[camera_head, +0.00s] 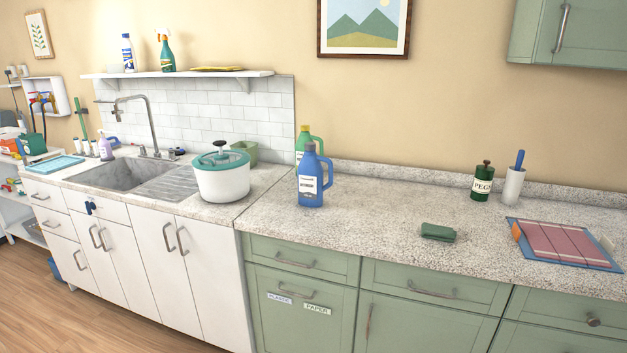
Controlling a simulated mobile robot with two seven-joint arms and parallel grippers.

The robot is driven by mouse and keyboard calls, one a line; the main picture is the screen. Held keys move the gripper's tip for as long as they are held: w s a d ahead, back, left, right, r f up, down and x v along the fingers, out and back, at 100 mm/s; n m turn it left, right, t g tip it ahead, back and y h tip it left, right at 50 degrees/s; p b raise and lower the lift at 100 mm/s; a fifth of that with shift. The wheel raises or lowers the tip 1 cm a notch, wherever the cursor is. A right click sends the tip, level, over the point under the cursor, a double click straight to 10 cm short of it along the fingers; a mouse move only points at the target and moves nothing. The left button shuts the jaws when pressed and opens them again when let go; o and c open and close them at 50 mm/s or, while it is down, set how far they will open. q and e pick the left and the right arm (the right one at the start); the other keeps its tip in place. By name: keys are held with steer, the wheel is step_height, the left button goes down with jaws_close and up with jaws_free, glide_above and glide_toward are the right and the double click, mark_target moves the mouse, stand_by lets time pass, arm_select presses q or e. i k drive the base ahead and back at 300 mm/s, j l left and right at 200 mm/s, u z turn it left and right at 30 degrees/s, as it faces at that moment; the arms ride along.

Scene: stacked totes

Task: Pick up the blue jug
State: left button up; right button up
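The blue jug (311,181) stands upright on the speckled countertop (385,215), left of the picture's middle. It has a dark cap, a white label and a handle on its right side. A green jug (304,136) of similar shape stands right behind it and is partly hidden by it. Neither of my grippers shows in the head view.
A white pot-like container with a teal lid (222,174) stands left of the jug, beside the sink (121,175). A folded green cloth (438,232), a green PEGS canister (482,182) and a pink-and-blue board (563,243) lie to the right. Counter right of the jug is clear.

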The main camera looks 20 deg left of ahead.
mark_target(311, 187)
steer(key=i+j+z, duration=0.1)
steer(key=i+j, duration=0.15)
steer(key=i, duration=0.25)
steer(key=i+j, duration=0.35)
steer(key=i+l+z, duration=0.05)
steer(key=i, duration=0.05)
